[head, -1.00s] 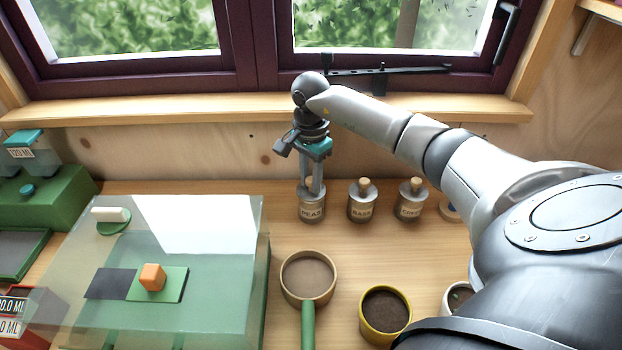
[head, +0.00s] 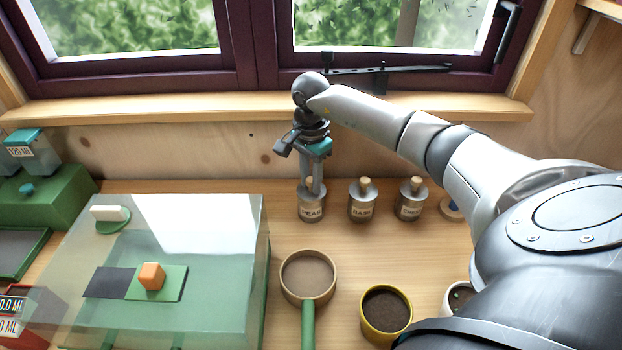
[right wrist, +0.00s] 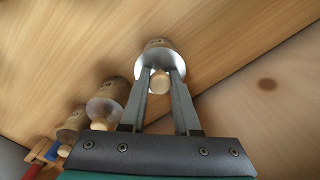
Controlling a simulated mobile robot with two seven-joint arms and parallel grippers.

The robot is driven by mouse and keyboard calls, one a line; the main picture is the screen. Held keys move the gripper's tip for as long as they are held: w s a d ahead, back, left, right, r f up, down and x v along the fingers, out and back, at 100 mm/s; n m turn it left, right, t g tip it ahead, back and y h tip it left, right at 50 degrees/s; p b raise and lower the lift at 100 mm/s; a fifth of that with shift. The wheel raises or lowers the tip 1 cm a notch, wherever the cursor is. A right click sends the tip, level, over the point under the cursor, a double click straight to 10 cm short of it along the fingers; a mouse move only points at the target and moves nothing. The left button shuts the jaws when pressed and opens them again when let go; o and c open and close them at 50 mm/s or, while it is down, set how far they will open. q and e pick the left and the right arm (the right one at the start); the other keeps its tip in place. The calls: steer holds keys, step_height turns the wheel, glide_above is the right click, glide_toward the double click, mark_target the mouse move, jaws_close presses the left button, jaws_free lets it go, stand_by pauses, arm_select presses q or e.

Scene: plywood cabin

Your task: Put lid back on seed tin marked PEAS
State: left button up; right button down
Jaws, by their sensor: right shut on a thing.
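The seed tin marked PEAS (head: 311,211) stands upright on the bench below the window. My right gripper (head: 311,186) is directly above it, pointing down, shut on the wooden knob of the lid. In the right wrist view, the knob (right wrist: 159,83) is between the two fingertips and the tin (right wrist: 160,60) is just beyond it. The lid is at the top of the tin, but the fingers partly hide it, and I cannot tell whether it is fully seated. My left gripper is not in view.
Two similar knobbed tins, one marked BASIL (head: 361,204) and another (head: 410,203), stand to the right. A round sieve with a green handle (head: 308,279) and a yellow pot of soil (head: 386,316) are in front. A clear-topped green box (head: 240,300) fills the left.

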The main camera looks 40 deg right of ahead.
stand_by(0.8)
steer(key=c, duration=0.6)
jaws_free()
steer(key=shift+o, duration=0.4)
steer(key=o, duration=0.4)
steer(key=shift+o, duration=0.2)
steer(key=shift+r+p, duration=2.55)
steer(key=shift+r, duration=0.95)
